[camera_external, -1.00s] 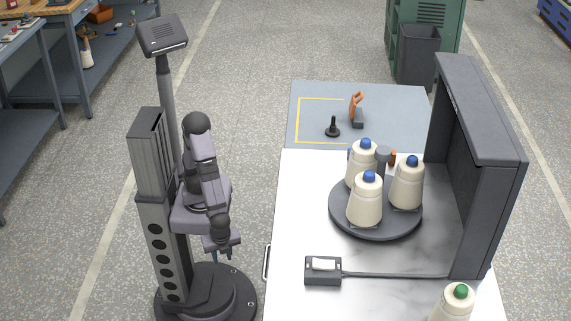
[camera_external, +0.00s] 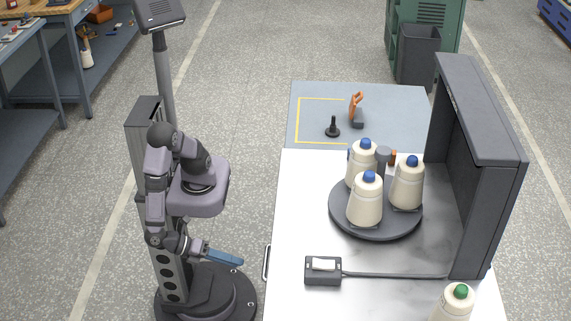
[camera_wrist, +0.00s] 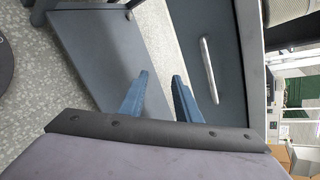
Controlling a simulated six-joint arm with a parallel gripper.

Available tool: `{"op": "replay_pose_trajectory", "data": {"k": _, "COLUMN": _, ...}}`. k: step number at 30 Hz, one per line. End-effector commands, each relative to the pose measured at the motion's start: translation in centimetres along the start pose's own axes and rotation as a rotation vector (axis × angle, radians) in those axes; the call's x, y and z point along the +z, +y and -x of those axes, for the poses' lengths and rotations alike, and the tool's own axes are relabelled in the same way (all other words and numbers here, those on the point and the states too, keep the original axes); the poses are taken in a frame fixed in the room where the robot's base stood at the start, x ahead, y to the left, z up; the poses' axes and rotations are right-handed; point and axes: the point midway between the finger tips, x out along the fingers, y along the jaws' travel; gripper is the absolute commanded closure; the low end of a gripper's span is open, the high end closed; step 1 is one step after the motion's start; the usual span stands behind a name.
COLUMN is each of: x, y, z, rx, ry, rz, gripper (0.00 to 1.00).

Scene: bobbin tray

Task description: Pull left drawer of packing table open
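The packing table (camera_external: 300,215) has a pale marble top and stands to the right of my arm in the external view. A light bar handle (camera_external: 266,262) shows on its left side, near the front. In the wrist view, a bar handle (camera_wrist: 208,68) is fixed on a dark grey drawer front (camera_wrist: 225,35). My gripper (camera_external: 241,262) is low beside the table, its blue fingers pointing right, with a gap to the handle. In the wrist view my gripper (camera_wrist: 160,77) is open and empty, left of the handle. The drawer's inside is not visible.
A round dark turntable (camera_external: 350,227) carries cream bobbins with blue tops. A small control box (camera_external: 323,279) lies near the table's left edge. A dark hood (camera_external: 490,130) stands at the right. A grey panel (camera_wrist: 110,50) lies left of the handle. Floor shows between gripper and table.

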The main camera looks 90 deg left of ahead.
Motion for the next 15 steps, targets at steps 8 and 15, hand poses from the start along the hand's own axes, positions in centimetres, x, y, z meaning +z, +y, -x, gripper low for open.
{"op": "replay_pose_trajectory", "data": {"k": 8, "x": 0.9, "y": -7.1, "z": 1.1, "rx": -0.277, "ry": 0.010, "rz": 0.397, "gripper": 0.70}}
{"op": "replay_pose_trajectory", "data": {"k": 15, "x": 1.1, "y": -7.2, "z": 1.2, "rx": -0.284, "ry": 0.018, "rz": 0.511, "gripper": 0.70}}
